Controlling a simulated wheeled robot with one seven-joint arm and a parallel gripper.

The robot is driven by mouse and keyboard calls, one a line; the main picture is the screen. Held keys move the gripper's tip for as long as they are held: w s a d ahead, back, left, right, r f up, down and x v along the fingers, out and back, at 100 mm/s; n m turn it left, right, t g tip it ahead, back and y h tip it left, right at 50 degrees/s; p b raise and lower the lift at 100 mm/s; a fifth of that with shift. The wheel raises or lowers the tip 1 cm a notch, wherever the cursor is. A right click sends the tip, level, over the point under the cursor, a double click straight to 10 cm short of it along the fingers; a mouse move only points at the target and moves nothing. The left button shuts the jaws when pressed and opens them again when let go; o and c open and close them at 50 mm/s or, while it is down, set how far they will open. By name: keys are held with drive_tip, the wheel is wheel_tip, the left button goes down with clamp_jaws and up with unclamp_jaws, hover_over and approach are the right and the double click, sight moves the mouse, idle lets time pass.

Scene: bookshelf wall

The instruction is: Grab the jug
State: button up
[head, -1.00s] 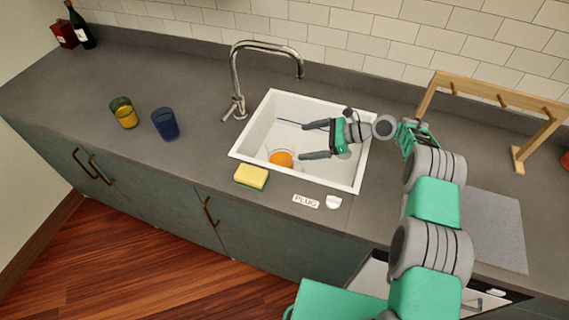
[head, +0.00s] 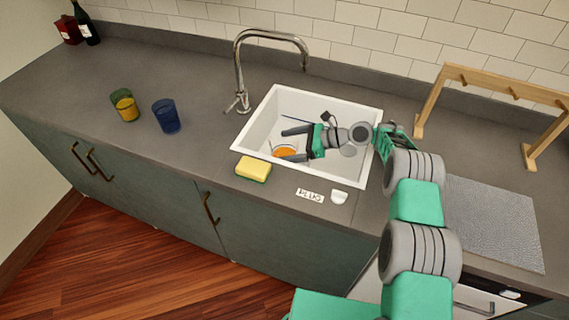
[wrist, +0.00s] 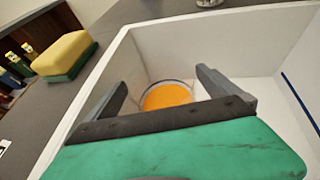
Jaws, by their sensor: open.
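The jug (head: 281,150) looks like a clear round vessel with orange contents, standing in the white sink (head: 247,140) near its front left corner. A finger partly covers it in the head view. In the wrist view the jug (wrist: 167,95) shows its round rim and orange inside, beyond and between the two fingers. Its handle cannot be made out. My gripper (head: 283,145) is open and empty inside the sink, pointing left at the jug. In the wrist view my gripper (wrist: 155,84) has one finger to each side of the jug. I cannot tell whether they touch it.
The sink walls stand close around my gripper. A yellow-green sponge (head: 253,170) lies at the front rim. The faucet (head: 240,75) rises behind. A yellow-green glass (head: 124,106) and a blue glass (head: 166,117) stand left. A wooden rack (head: 490,90) stands at the right.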

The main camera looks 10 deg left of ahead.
drive_tip(key=shift+w+d, duration=0.1)
drive_tip(key=shift+d, duration=0.15)
drive_tip(key=shift+c, duration=0.6)
drive_tip(key=c, duration=1.8)
drive_tip(key=shift+a+r, duration=0.1)
drive_tip(key=shift+r, duration=0.05)
drive_tip(key=shift+c, duration=0.4)
